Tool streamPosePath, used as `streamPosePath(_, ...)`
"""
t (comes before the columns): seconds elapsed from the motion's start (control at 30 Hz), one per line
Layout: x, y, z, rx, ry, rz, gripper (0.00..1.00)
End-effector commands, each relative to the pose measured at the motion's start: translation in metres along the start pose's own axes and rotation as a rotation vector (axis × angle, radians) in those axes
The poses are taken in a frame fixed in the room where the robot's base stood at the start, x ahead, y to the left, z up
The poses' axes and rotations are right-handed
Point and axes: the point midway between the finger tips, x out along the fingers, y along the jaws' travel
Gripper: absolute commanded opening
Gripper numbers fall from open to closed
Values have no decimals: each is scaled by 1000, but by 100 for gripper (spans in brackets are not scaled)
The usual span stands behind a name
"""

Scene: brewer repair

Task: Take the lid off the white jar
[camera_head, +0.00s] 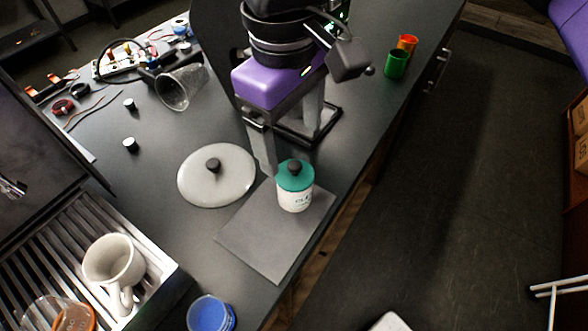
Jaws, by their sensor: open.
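The white jar (296,201) stands upright on a dark grey mat (258,245) at the middle of the head view. Its teal lid (291,181) with a black knob (295,167) sits on top of it. My gripper (289,146), with a purple body and grey fingers, is open and points down just behind the jar. One finger ends close to the lid's left rear side in the picture; the other is further back to the right. I cannot tell whether the near finger touches the lid. Nothing shows between the fingers.
A round pale lid (205,188) lies left of the jar. A tipped clear cup (182,88), small black knobs, and wires lie further back. A blue cup (211,314) is in front; green (396,64) and orange cups stand back right.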

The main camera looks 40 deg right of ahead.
Motion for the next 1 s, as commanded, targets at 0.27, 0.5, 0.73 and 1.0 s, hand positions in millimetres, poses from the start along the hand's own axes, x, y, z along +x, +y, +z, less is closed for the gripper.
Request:
streamPosePath(0.27,33,-4,3,-2,0,0,79)
streamPosePath(0.5,59,-5,3,-1,3,-1,79)
streamPosePath(0.73,61,-5,3,-1,4,-2,79)
streamPosePath(1.0,61,-6,3,-1,4,-2,32)
